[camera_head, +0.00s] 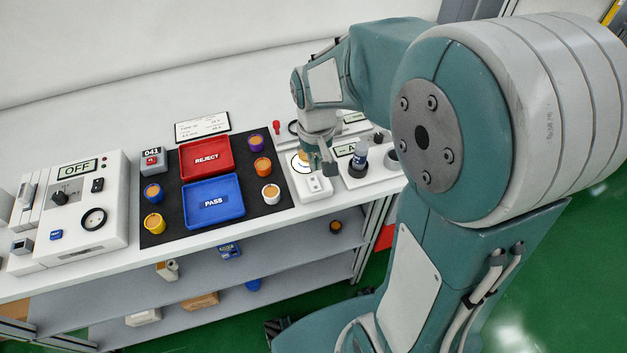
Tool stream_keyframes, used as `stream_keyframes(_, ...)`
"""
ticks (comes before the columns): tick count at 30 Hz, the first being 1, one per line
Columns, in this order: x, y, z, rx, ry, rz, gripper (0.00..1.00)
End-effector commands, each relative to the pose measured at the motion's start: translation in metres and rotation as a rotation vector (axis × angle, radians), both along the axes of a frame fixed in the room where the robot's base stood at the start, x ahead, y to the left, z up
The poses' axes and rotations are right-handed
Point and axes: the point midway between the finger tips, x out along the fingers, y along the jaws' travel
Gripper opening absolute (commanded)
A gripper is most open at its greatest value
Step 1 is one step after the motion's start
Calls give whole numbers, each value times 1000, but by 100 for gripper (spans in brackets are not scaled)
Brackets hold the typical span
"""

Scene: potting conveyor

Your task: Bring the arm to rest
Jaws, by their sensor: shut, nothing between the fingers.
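My arm (420,120) fills the right side of the head view and is bent, reaching over the white bench. Its end with my gripper (327,168) points down over a small white device (313,189) on the bench. The fingers are small and partly blurred together; they appear shut with nothing between them. Whether the fingertips touch the device, I cannot tell. My arm hides part of the bench's right end.
Left of my gripper, a black mat (262,205) bears a red REJECT tray (229,162), a blue PASS tray (240,208) and several small pots. A control box (113,192) reads OFF at left.

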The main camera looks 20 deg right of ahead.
Motion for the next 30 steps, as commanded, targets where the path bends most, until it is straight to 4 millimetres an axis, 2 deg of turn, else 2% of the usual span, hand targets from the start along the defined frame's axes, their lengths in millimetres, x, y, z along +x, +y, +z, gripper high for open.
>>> stream_keyframes(19,-2,0,7,0,-10,0,0)
stream_keyframes(23,-15,0,30,0,-65,0,0)
stream_keyframes(30,-55,0,79,0,-215,0,0)
